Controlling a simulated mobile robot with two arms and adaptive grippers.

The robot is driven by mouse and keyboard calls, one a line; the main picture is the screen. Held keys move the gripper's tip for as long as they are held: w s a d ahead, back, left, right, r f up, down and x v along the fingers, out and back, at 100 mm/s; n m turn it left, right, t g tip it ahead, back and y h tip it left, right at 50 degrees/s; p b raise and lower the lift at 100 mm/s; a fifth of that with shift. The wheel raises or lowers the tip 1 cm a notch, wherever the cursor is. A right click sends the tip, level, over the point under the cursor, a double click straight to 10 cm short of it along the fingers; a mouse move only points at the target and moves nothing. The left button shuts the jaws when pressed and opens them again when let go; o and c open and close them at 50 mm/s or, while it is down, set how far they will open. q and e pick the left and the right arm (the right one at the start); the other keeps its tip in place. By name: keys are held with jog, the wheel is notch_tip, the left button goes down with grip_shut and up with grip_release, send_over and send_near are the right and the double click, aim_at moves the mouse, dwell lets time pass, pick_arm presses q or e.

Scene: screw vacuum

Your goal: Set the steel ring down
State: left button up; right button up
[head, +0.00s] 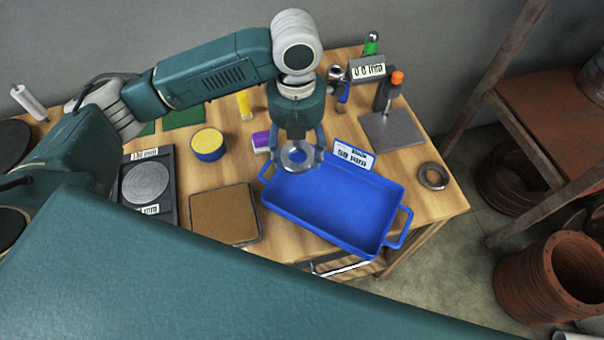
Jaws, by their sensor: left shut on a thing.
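My left gripper (299,142) points down above the upper left part of the blue tray (349,243). It is shut on a steel ring (289,161), a grey flat ring with a hole, held between the fingertips. The ring appears to be over the tray's back left rim; the height above it is hard to judge. A second grey ring (433,177) lies on the wooden table to the right of the tray. My right gripper is not in view.
A small label sign (353,155) stands behind the tray. A gauge stand with a grey plate (392,130) is at the back right. A brown square pad (218,214), a yellow-topped tin (208,144) and a dark scale (147,186) are left. Bare table (420,205) shows right of the tray.

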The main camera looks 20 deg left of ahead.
pick_arm(q)
send_over(299, 183)
notch_tip(299, 183, down, 6)
jog(key=shift+r, duration=0.1)
jog(key=shift+s+f+p, duration=0.1)
jog(key=shift+f+p, duration=0.2)
jog(key=shift+f, duration=2.45)
jog(key=shift+f, duration=0.15)
jog(key=o, duration=1.6)
